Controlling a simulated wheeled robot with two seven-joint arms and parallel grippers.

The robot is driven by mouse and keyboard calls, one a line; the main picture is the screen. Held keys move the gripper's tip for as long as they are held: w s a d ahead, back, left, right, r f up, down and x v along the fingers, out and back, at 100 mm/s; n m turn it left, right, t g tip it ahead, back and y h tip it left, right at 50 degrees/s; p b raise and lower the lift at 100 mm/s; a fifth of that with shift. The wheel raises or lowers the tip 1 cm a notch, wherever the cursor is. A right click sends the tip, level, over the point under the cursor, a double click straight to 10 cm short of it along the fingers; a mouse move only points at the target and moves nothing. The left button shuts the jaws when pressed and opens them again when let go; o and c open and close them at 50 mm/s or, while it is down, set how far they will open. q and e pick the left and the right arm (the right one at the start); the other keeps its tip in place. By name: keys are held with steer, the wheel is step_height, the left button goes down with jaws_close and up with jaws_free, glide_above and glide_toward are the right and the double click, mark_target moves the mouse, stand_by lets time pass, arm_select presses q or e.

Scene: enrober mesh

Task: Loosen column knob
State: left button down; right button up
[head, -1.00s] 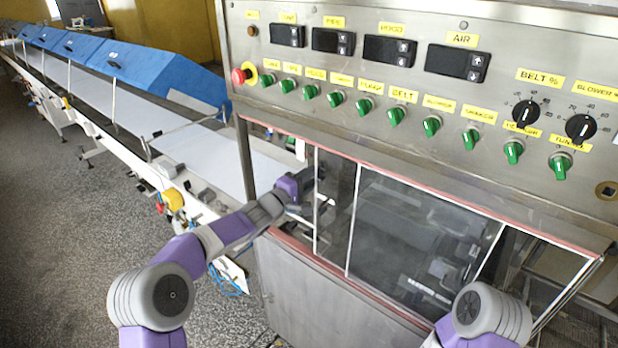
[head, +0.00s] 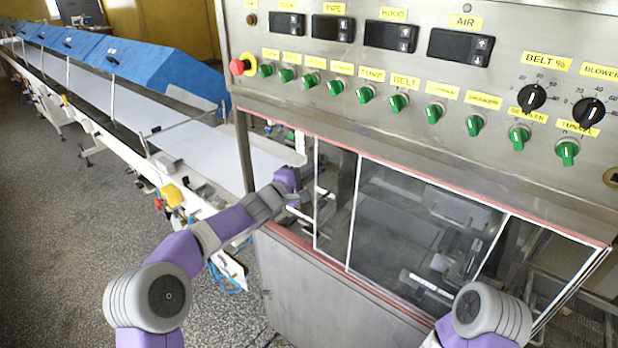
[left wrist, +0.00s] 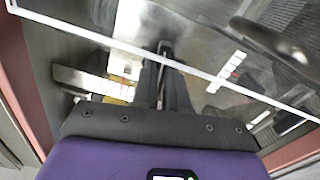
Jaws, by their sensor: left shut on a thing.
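My left gripper (head: 312,190) reaches through the open left end of the steel machine, beside the clear window panel. In the left wrist view its two dark fingers (left wrist: 166,72) point away from the camera and lie close together. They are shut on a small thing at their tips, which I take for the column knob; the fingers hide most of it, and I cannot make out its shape. In the head view the knob is hidden behind the gripper and frame. My right gripper is out of view; only part of my right arm shows at the lower right.
A clear window panel (head: 420,235) with white edges stands right of the left gripper. The control panel (head: 400,60), with green switches (head: 398,102) and a red stop button (head: 238,67), overhangs it. A white conveyor (head: 205,146) with blue covers (head: 150,66) runs off left.

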arm_select(q)
steer(key=shift+n, duration=0.3)
steer(key=c, duration=1.2)
jaws_free()
steer(key=shift+o, duration=0.2)
steer(key=shift+a, duration=0.1)
steer(key=b+v, duration=0.2)
steer(key=v, duration=0.5)
steer(key=shift+s+b, duration=0.25)
steer(key=shift+b, duration=0.15)
steer(key=shift+a+f, duration=0.1)
